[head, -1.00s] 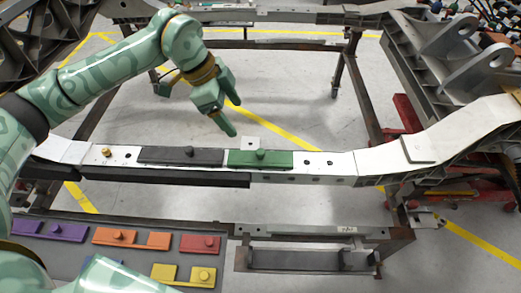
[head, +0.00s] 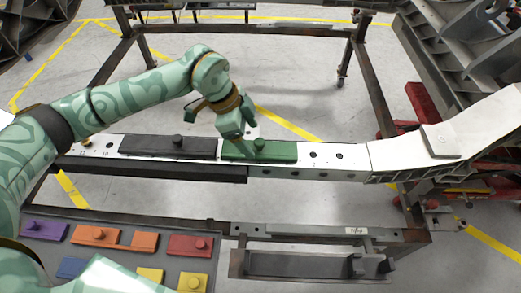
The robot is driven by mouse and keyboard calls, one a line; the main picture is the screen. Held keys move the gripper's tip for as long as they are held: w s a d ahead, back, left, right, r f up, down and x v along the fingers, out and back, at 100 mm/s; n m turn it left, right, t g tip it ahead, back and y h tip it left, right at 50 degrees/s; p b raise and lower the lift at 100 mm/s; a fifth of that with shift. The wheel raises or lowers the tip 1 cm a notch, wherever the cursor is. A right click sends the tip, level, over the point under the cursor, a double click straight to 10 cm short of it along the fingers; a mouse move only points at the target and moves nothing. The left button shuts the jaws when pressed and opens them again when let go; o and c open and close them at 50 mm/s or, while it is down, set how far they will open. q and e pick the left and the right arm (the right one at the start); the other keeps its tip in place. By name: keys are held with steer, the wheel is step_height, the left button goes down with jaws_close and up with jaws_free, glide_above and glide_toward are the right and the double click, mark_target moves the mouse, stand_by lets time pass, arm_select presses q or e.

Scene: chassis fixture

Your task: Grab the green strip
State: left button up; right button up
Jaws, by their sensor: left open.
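The green strip (head: 282,154) lies flat on the white beam of the chassis fixture, with a green knob (head: 259,144) standing up from its middle. My left gripper (head: 243,138) points down at the strip, its fingers close to the knob and overlapping the strip's left half in the head view. Its jaws are open, and whether a finger touches the knob cannot be told. The black strip (head: 150,145) lies on the same beam just left of the green one. My right gripper is not in view.
A grey tray (head: 120,222) at the lower left holds purple, orange, red, blue and yellow strips. The white beam (head: 385,157) runs on to the right with bare holes. Metal frame bars and open floor lie behind the beam.

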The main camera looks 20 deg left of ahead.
mark_target(256, 144)
arm_select(q)
steer(key=b+x, duration=0.2)
steer(key=x, duration=0.1)
steer(key=b+x, duration=0.1)
steer(key=x, duration=0.1)
steer(key=shift+w+a+f, duration=0.15)
steer(key=shift+w+a, duration=0.15)
steer(key=shift+a, duration=0.05)
steer(key=shift+w+d+f, duration=0.1)
steer(key=shift+d+f, duration=0.05)
steer(key=shift+f, duration=0.05)
steer(key=shift+r, duration=0.2)
steer(key=c, duration=1.2)
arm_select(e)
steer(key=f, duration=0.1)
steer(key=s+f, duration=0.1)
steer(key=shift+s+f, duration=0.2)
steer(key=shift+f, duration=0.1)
arm_select(q)
steer(key=shift+o, duration=0.2)
